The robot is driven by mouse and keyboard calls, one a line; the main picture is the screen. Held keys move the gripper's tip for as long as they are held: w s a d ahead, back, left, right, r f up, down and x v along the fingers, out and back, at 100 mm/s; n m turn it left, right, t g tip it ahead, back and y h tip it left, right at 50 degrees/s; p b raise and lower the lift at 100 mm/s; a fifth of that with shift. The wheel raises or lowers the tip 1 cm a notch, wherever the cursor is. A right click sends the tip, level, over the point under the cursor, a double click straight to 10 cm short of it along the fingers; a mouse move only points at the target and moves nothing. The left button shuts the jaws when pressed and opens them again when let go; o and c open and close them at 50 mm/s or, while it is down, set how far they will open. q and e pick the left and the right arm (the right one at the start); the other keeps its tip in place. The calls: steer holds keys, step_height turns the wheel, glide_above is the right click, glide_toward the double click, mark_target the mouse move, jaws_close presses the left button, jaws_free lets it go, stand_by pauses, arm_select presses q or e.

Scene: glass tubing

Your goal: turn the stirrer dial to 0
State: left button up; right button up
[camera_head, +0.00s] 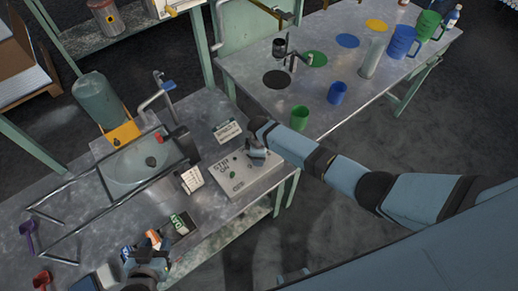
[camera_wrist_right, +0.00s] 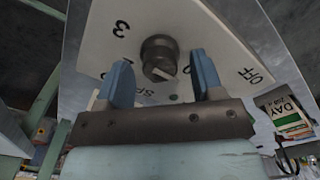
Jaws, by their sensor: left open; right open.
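The stirrer is a pale box (camera_head: 240,184) on the near bench, with black lettering on its top. Its dial (camera_wrist_right: 158,52) is a dark round knob with a light mark on its face, seen close in the right wrist view. Around it are printed "3", "OFF" and upside-down lettering; other marks are partly hidden by my fingers. My right gripper (camera_wrist_right: 160,60) is open, its two blue fingers on either side of the dial in that view; contact cannot be told. My left gripper (camera_head: 150,264) is open at the bottom.
Small boxes (camera_head: 181,223) are near my left gripper. Green (camera_head: 299,118) and blue (camera_head: 337,92) cups stand on the far bench.

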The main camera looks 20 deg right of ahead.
step_height(320, 180, up, 14)
steer(key=shift+f, duration=0.15)
stand_by(0.6)
steer(key=s+a+f+m+t+y, duration=0.1)
steer(key=s+f+m+t+y, duration=0.15)
steer(key=s, duration=0.45)
steer(key=s+a+f+m+t+y, duration=0.1)
steer(key=s+a+f+m+t, duration=0.1)
steer(key=s+f+m+t, duration=0.3)
steer(key=s+d+r+m+t, duration=0.1)
steer(key=s+d+r, duration=0.2)
steer(key=s, duration=0.3)
steer(key=s+d+r+m+t, duration=0.1)
steer(key=s+d+r+t, duration=0.1)
steer(key=s, duration=0.5)
steer(key=shift+d+r+m, duration=0.35)
steer(key=shift+d+r, duration=0.25)
steer(key=shift+d, duration=0.05)
steer(key=shift+t, duration=0.25)
